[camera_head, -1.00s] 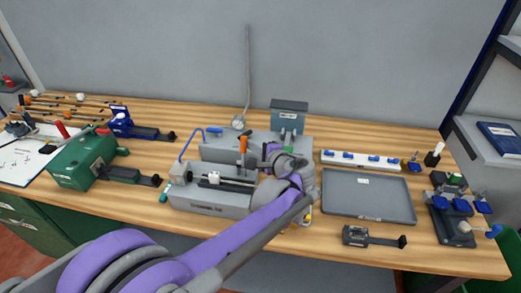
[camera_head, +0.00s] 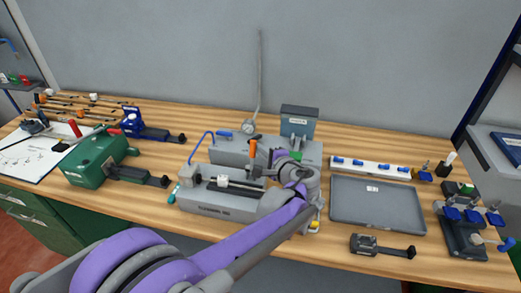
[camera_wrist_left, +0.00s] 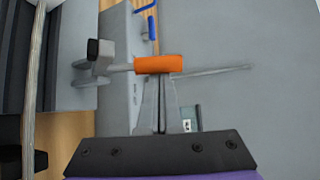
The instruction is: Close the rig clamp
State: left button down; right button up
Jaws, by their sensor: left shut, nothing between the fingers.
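The rig (camera_head: 225,203) is a grey bench fixture in the middle of the table, with a black rod and white collar along its top. Its clamp has an orange handle (camera_head: 252,148) that stands about upright at the back of the rig. In the left wrist view the orange handle (camera_wrist_left: 158,64) lies across the picture, on a metal arm with a black-tipped part at its left end. My left gripper (camera_wrist_left: 161,105) is shut and empty, its fingertips at the handle's edge. I cannot tell whether they touch. In the head view my wrist hides part of the rig's right end.
A grey tray (camera_head: 375,222) lies right of the rig, with a white strip of blue parts (camera_head: 370,168) behind it. A green device (camera_head: 100,160) stands at the left. A grey box (camera_head: 299,121) stands behind my wrist. Bare wood shows in front of the rig.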

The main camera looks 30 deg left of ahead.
aim_at(254, 150)
pick_arm(q)
jog(key=shift+s, duration=0.1)
pick_arm(e)
jog(key=shift+f, duration=0.15)
pick_arm(q)
jog(key=s+n+t+y+b, duration=0.2)
jog(key=n+y, duration=0.1)
jog(key=shift+s+d+r, duration=0.1)
jog(key=shift+s+d, duration=0.25)
jog(key=shift+s, duration=0.05)
jog(key=s+n+y+b, duration=0.1)
jog(key=n+t+y+b, duration=0.1)
jog(key=s+n+y+b, duration=0.1)
jog(key=shift+s+d+f+n, duration=0.25)
jog(key=shift+s+d+n, duration=0.05)
jog(key=shift+s+n, duration=0.1)
jog(key=shift+s+d+f+t+y+b, duration=0.1)
jog(key=shift+s+t+y+b, duration=0.2)
jog(key=shift+b, duration=0.15)
pick_arm(e)
notch_tip(254, 150, down, 7)
jog(key=s, duration=0.2)
jog(key=shift+f, duration=0.15)
pick_arm(q)
jog(key=shift+s+f, duration=0.1)
jog(key=shift+f, duration=0.05)
pick_arm(e)
jog(key=shift+f+g, duration=0.1)
jog(key=shift+g, duration=0.2)
